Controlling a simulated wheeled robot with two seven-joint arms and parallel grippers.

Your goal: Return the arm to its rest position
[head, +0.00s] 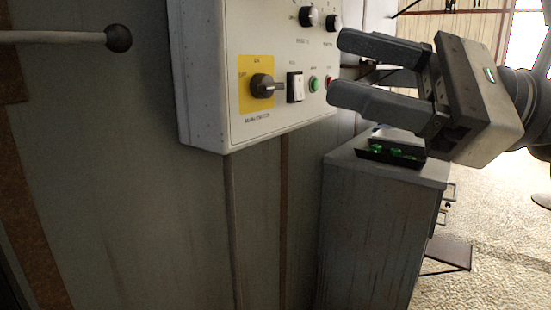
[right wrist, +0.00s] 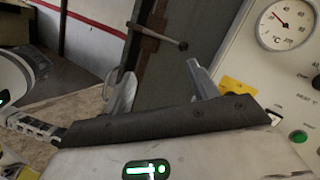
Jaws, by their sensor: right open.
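My right gripper (head: 340,68) comes in from the right in the head view. Its two grey fingers are spread apart with nothing between them. The fingertips appear in front of the white control panel (head: 215,85); whether they touch it is hard to tell. In the right wrist view, the two fingers of this gripper (right wrist: 158,80) stand apart and empty, with the grey wall behind them. My left gripper is in neither view.
The panel carries a black rotary switch (head: 264,86) on a yellow plate, a white rocker (head: 295,87), a green button (head: 314,84) and a dial gauge (right wrist: 284,24). A ball-ended lever (head: 118,38) sticks out at left. A grey cabinet (head: 370,220) stands below my gripper.

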